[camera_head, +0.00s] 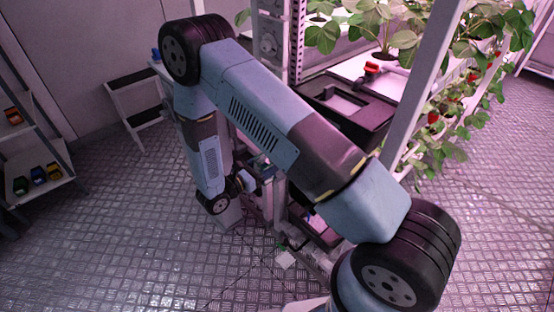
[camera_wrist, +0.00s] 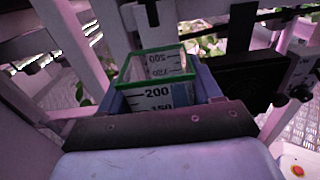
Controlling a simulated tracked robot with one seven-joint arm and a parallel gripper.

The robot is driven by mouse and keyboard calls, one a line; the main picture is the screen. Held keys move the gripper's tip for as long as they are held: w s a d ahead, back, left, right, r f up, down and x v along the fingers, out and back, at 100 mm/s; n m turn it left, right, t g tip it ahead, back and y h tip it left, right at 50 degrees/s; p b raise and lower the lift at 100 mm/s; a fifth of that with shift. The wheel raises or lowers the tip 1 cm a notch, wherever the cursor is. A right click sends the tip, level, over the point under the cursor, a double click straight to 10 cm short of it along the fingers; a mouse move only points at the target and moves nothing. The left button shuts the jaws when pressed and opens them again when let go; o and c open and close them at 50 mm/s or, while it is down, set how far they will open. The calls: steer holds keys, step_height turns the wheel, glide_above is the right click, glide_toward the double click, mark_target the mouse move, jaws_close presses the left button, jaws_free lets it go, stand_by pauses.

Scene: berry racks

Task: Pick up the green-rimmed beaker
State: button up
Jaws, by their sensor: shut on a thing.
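The green-rimmed beaker (camera_wrist: 156,92) is in the middle of the wrist view. The beaker's lower part is hidden behind the gripper's dark front edge. I cannot make out the beaker in the head view, where my arm bends down beside the rack and the fingers are not clear.
A plant rack with a black tray (camera_head: 345,105) stands close behind my arm. Strawberry plants (camera_head: 385,35) fill its upper shelf. Patterned metal floor (camera_head: 110,240) lies open between.

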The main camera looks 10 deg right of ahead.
steer(key=v, duration=1.2)
